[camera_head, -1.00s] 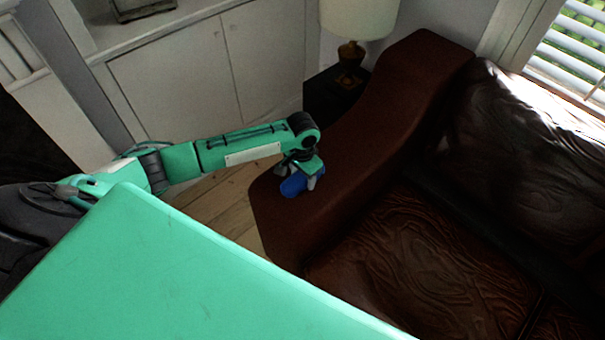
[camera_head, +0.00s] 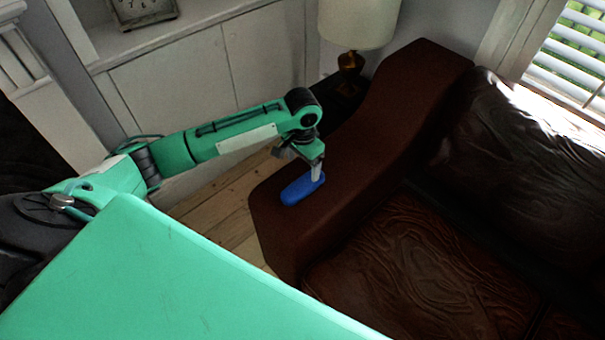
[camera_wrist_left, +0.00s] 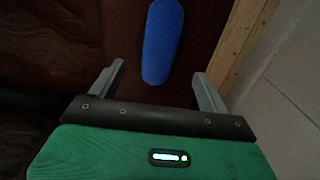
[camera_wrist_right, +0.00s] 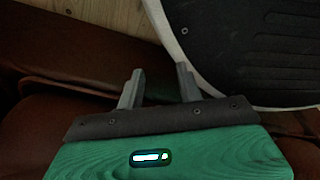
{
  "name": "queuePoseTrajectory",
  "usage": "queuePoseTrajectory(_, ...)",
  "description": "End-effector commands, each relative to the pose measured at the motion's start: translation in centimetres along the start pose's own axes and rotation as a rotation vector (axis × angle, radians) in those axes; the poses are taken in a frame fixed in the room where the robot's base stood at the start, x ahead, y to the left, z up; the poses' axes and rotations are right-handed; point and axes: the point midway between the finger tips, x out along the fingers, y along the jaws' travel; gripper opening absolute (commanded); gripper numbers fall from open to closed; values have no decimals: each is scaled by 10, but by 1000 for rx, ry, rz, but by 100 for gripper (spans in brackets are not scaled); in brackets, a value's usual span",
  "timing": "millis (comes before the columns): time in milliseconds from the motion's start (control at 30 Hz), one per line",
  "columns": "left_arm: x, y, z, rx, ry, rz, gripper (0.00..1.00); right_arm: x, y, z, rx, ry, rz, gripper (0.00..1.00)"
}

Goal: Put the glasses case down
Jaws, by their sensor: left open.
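The blue glasses case (camera_head: 299,191) lies on the rounded end of the sofa's brown leather arm (camera_head: 282,226). My left gripper (camera_head: 317,172) is open just above the case's far right end. In the left wrist view the case (camera_wrist_left: 162,40) shows ahead of and between the two spread fingers (camera_wrist_left: 158,72), with a gap on each side. One finger overlaps the case's end in the head view. My right gripper (camera_wrist_right: 160,70) shows only in its wrist view, with its fingers apart and nothing seen between them.
A lamp (camera_head: 357,22) stands on a dark side table behind the sofa arm. White cabinets (camera_head: 185,70) and bare floorboards (camera_head: 224,212) lie to the left. Dark sofa cushions (camera_head: 420,260) fill the right. A dark, pale-rimmed object (camera_wrist_right: 250,50) is close to my right gripper.

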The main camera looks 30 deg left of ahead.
Motion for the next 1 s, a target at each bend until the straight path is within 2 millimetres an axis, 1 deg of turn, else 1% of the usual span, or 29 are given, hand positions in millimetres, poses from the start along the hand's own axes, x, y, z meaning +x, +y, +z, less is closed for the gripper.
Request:
queuePoseTrajectory(33,-8,0,0,0,2,-1,79,1,0,2,0,-4,0,36)
queuePoseTrajectory(100,-16,0,0,0,1,-1,79,1,0,4,0,-7,0,36)
queuePoseTrajectory(233,-23,0,0,0,-1,-1,79,1,0,3,-1,-6,0,36)
queuePoseTrajectory(767,-24,0,0,0,-1,0,79,0,1,-1,-1,1,1,36)
queuePoseTrajectory(867,-20,6,2,10,3,5,79,0,1,-1,-1,1,1,36)
queuePoseTrajectory(967,-11,22,7,36,18,18,79,0,1,-1,-1,1,1,36)
queuePoseTrajectory(1000,-6,31,10,51,27,26,79,0,1,-1,-1,1,1,36)
